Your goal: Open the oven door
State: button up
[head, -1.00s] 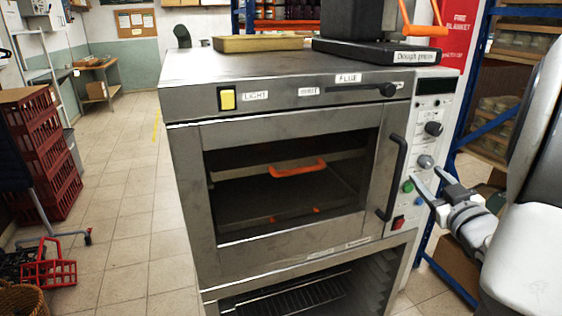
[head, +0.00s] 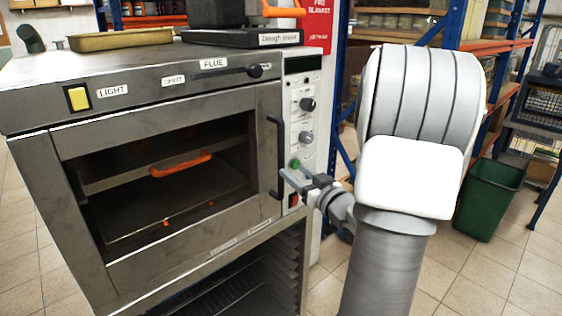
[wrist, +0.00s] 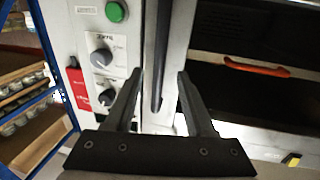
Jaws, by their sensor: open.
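The steel oven (head: 262,110) stands at the left in the head view, its windowed door shut. A black vertical bar handle (head: 276,160) runs along the door's right edge. My gripper (head: 286,180) is at the lower part of the handle in the head view. In the wrist view the handle (wrist: 157,70) runs between my two open fingers (wrist: 158,75), seemingly beyond or between the tips; I cannot tell how deep it sits. The fingers are apart from each other and not closed on it. Through the window an orange handle (head: 180,165) shows inside; it also shows in the wrist view (wrist: 256,68).
The control panel (head: 303,120) with knobs and a green button lies just right of the handle. A dough press (head: 240,38) and a tray (head: 120,39) sit on top. A green bin (head: 488,200) and blue-framed shelving (head: 350,100) stand at the right.

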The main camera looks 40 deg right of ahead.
aim_at(283, 162)
jog(key=w, duration=0.5)
jog(key=w+d, duration=0.1)
jog(key=w, duration=0.1)
jog(key=shift+w, duration=0.35)
grip_shut()
dwell(1.0)
